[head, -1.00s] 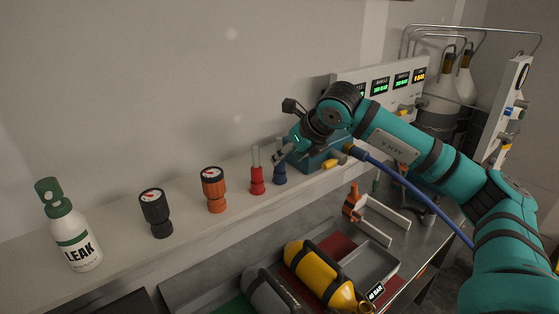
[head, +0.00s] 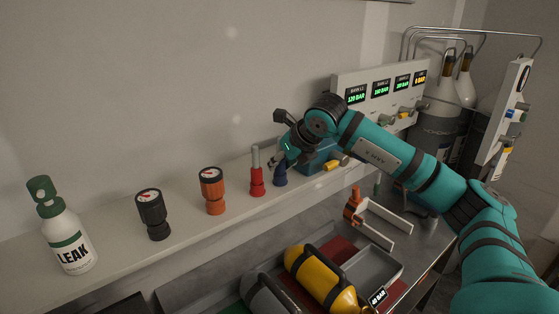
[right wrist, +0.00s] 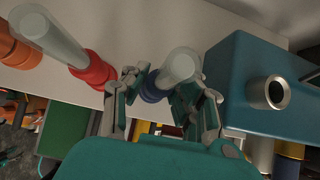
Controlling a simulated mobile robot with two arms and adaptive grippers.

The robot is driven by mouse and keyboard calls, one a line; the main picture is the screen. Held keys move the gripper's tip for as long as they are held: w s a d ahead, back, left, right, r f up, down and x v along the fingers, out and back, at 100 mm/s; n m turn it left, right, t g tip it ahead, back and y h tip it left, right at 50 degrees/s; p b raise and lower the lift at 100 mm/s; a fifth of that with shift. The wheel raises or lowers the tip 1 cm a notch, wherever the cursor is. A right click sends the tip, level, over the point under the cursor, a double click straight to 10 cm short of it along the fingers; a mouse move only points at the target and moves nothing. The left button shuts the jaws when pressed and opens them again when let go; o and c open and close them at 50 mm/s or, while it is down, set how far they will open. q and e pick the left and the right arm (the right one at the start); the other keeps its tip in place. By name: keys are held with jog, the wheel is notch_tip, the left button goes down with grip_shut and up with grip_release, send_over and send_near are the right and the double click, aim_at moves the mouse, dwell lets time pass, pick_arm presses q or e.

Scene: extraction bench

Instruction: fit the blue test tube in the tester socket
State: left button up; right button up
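The blue test tube (head: 280,179), a clear tube on a blue base, stands on the shelf at the end of a row. In the right wrist view its clear top (right wrist: 181,65) and blue base (right wrist: 151,90) show between the fingers. My right gripper (head: 283,157) is open, its fingers (right wrist: 165,98) on either side of the tube; I see no clear grip. The tester is a teal box (head: 318,162) just right of the tube, partly hidden by my arm. Its metal ring socket (right wrist: 268,92) looks empty in the right wrist view. My left gripper is not in view.
A red test tube (head: 256,182) stands close left of the blue one. Further left are an orange gauge (head: 212,190), a black gauge (head: 152,213) and a leak spray bottle (head: 67,240). Below lies a tray with a yellow cylinder (head: 318,278).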

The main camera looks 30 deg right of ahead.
grip_shut()
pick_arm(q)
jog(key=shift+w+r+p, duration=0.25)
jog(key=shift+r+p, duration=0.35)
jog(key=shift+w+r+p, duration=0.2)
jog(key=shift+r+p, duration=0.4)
pick_arm(e)
jog(key=shift+r, duration=2)
jog(key=shift+r+p, duration=3.45)
jog(key=shift+r, duration=1.6)
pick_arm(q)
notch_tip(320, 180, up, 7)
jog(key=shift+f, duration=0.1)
